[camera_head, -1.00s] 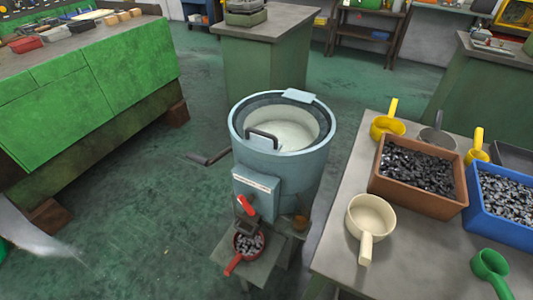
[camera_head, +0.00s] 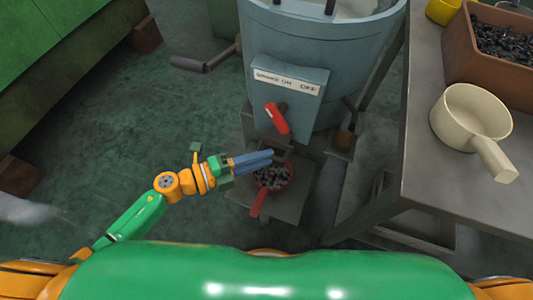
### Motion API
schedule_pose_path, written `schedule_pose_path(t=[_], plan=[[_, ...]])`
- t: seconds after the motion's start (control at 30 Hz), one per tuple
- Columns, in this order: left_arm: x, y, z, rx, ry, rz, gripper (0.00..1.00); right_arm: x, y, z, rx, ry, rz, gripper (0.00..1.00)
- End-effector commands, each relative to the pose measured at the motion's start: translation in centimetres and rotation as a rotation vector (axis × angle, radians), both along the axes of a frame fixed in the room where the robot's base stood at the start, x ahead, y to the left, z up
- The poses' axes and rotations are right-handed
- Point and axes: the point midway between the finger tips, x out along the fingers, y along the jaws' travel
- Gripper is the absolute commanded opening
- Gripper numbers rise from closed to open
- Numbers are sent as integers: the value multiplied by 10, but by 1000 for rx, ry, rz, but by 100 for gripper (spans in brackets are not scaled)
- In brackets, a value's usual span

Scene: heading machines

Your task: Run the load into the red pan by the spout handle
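The red spout handle (camera_head: 277,119) sticks out on the front of the blue-grey drum machine (camera_head: 325,60), below its label plate. The red pan (camera_head: 258,203) stands on a low shelf under the spout, with grey metal pieces (camera_head: 269,178) in it. Its handle points toward me. My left gripper (camera_head: 270,158) reaches in from the left, its blue-grey fingers over the far left part of the pan, below and left of the spout handle. They lie close together; I cannot tell whether there is a gap. They hide part of the spout mouth. My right gripper is out of view.
A grey table (camera_head: 440,205) stands at the right, with a cream pan (camera_head: 470,120) and a brown box (camera_head: 495,60) of dark pieces. A pipe (camera_head: 205,58) juts from the machine's left. A green bench (camera_head: 50,50) is at the upper left.

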Motion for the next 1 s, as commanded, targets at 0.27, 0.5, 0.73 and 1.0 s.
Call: schedule_pose_path(t=[0.27,0.5,0.73,1.0], plan=[[12,-24,-4,-1,2,3,27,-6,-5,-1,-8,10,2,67],[12,-23,-5,-1,2,4,6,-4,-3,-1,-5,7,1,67],[12,-23,-5,-1,3,5,0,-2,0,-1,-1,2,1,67],[13,-23,-5,-1,3,6,0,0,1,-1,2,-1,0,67]])
